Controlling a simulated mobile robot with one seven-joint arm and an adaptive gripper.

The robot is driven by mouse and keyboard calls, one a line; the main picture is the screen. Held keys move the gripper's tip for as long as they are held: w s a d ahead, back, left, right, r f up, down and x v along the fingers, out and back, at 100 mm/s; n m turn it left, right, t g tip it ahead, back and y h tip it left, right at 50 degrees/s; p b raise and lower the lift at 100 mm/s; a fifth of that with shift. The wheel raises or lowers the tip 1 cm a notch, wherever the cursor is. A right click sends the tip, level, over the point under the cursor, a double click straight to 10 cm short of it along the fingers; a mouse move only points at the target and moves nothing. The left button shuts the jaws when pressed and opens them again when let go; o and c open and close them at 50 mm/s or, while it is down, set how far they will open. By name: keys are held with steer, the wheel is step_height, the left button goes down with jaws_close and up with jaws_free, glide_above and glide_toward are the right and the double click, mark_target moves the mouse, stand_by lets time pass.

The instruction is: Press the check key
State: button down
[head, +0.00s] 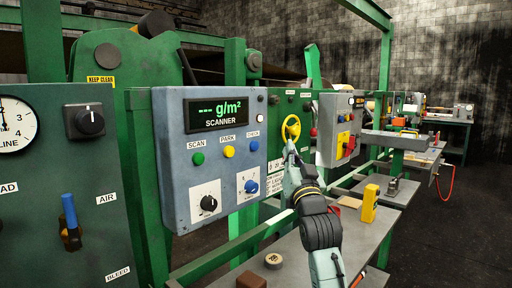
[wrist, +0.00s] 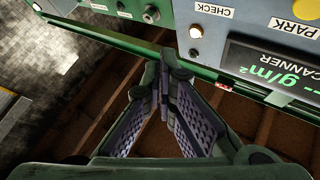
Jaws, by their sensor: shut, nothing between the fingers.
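The blue check key (head: 253,145) sits under its CHECK label at the right of the grey-blue scanner panel (head: 225,172). In the wrist view the panel is upside down; the CHECK label (wrist: 213,9) shows at the top, but the blue key is out of frame. My gripper (head: 290,150) is beyond the panel's right edge in the head view, to the right of the key and apart from it. In the wrist view my gripper (wrist: 163,65) is shut, with nothing between its fingertips.
The panel also has a green scan key (head: 198,158), a yellow park key (head: 229,151), two knobs and a lit display (head: 218,114). A yellow handwheel (head: 291,127) shows just above my gripper. A grey bench (head: 300,255) with a tape roll lies below.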

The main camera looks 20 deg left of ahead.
steer(key=w+a+p, duration=0.2)
steer(key=w+a, duration=0.1)
steer(key=a, duration=0.5)
steer(key=shift+a, duration=0.2)
stand_by(1.3)
steer(key=shift+w+a, duration=0.1)
steer(key=shift+a, duration=0.2)
steer(key=shift+w+a+p, duration=0.2)
steer(key=shift+a+p, duration=0.15)
steer(key=shift+a, duration=0.1)
stand_by(0.7)
steer(key=shift+d, duration=0.1)
steer(key=shift+s+d, duration=0.3)
steer(key=shift+d, duration=0.4)
steer(key=shift+d, duration=0.15)
steer(key=shift+s+d+b, duration=0.3)
steer(key=shift+d, duration=0.45)
steer(key=shift+s+d+b, duration=0.25)
steer(key=shift+d, duration=0.45)
steer(key=shift+s+d+b, duration=0.3)
steer(key=shift+d, duration=0.45)
